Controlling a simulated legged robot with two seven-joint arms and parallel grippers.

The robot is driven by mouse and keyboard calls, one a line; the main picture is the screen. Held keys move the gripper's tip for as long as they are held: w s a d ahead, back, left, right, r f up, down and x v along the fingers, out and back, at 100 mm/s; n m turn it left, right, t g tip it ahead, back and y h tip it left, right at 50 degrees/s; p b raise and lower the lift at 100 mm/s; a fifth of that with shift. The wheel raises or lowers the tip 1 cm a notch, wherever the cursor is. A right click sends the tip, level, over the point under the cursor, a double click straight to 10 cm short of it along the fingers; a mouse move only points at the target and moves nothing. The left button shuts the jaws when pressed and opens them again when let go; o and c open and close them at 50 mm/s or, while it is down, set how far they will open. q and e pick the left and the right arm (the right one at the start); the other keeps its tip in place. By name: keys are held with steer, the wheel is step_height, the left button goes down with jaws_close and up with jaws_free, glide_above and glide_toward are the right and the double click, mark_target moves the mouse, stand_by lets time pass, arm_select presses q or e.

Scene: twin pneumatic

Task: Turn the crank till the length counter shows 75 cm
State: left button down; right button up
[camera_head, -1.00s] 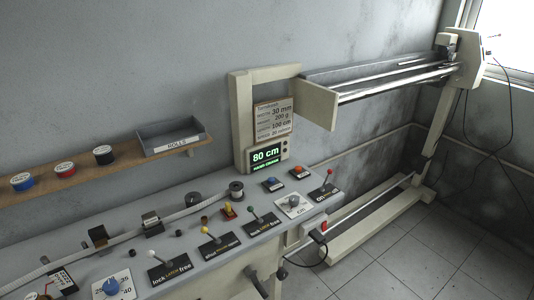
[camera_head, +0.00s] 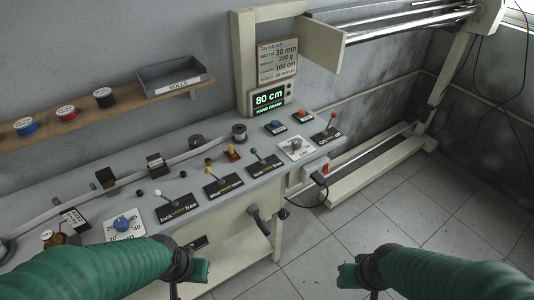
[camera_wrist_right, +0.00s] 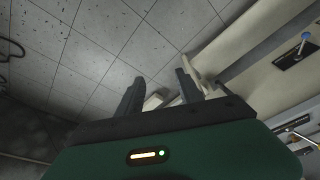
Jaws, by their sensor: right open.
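The length counter (camera_head: 268,99) is a green display that reads 80 cm, with the words hand crank below it. What looks like the crank (camera_head: 262,225) is a dark arm and grip below the bench's front edge, near its right end. My left gripper (camera_head: 200,271) is left of and nearer than the crank; its jaws are too unclear to read. My right gripper (camera_head: 350,276) is right of and nearer than the crank, apart from it. In the right wrist view my right gripper (camera_wrist_right: 160,90) is open, with nothing between its fingers.
A shelf (camera_head: 130,104) with spools and a tray (camera_head: 172,78) is on the wall. A low beige rail (camera_head: 375,177) lies on the tiled floor at right. Floor between my grippers is clear.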

steer(key=w+f+n+t+b, duration=0.1)
steer(key=w+f+t+b, duration=0.1)
steer(key=w+f+b, duration=0.45)
steer(key=n+t+y+b, duration=0.7)
steer(key=t+y+b, duration=0.35)
steer(key=b, duration=1.55)
glide_toward(263, 228)
steer(key=shift+m+g, duration=0.3)
steer(key=shift+g, duration=0.05)
steer(key=b+x, duration=0.1)
steer(key=x, duration=0.2)
steer(key=b+x, duration=0.2)
steer(key=x, duration=0.2)
steer(key=f+b+x, duration=0.1)
steer(key=x, duration=0.2)
steer(key=shift+w+b, duration=0.4)
steer(key=shift+c, duration=0.2)
jaws_close()
steer(key=shift+d, duration=0.1)
